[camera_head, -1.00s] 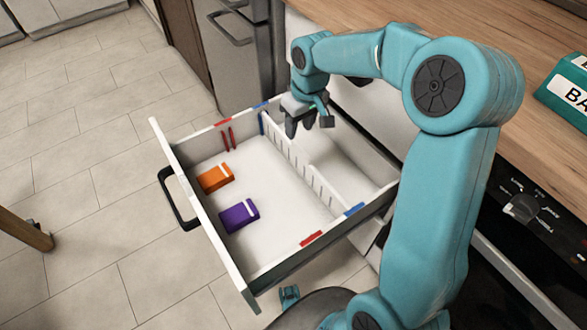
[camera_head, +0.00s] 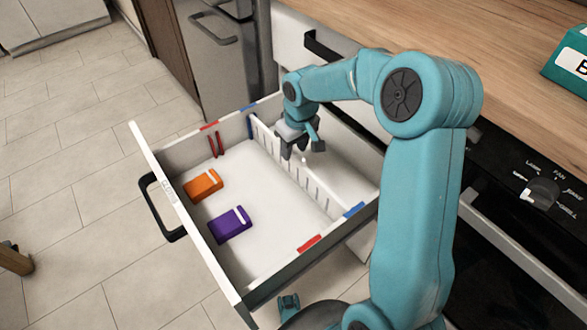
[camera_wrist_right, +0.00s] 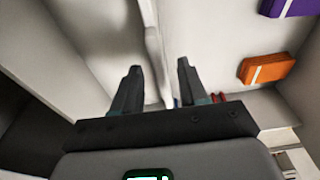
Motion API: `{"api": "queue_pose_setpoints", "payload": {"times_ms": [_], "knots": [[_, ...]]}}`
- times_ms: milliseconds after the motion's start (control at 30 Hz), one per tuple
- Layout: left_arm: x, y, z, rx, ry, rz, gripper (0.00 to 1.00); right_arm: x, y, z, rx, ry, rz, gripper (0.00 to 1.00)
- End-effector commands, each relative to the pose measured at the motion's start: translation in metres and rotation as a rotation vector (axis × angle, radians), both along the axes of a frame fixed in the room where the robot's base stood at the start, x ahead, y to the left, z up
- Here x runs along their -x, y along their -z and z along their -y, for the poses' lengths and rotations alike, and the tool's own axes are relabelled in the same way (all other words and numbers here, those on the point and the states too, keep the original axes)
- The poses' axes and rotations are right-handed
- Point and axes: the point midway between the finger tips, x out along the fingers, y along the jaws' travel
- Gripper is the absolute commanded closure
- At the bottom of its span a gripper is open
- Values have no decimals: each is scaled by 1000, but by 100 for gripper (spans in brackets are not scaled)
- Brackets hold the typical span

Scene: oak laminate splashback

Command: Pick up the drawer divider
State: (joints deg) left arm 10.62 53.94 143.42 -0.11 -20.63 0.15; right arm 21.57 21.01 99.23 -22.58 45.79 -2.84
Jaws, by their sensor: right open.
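The drawer divider (camera_head: 316,188) is a thin white slotted panel standing upright across the open drawer (camera_head: 232,284), splitting it into a wide front part and a narrower rear part. Its ends meet the drawer walls near blue marks. My right gripper (camera_head: 300,150) is over the divider, nearer its far end, and hides part of it. In the right wrist view my right gripper (camera_wrist_right: 158,66) is open, and the divider (camera_wrist_right: 152,38) shows edge-on between the two fingers. I cannot tell whether the fingertips reach below its top edge. My left gripper is not in view.
An orange box (camera_head: 202,186) and a purple box (camera_head: 230,225) lie in the drawer's front part. Red marks (camera_head: 309,243) sit on the drawer walls. The wooden worktop (camera_head: 440,45) is at the back right, with a green labelled box (camera_head: 570,65). The rear part looks empty.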

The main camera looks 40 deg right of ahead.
Motion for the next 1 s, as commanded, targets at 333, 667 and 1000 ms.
{"api": "queue_pose_setpoints", "payload": {"times_ms": [333,667,1000], "knots": [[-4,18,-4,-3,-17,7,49,-7,38,2,0,-1,0,57],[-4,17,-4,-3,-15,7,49,-7,38,2,0,-1,-1,100],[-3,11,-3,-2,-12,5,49,-7,23,2,1,0,3,100]]}}
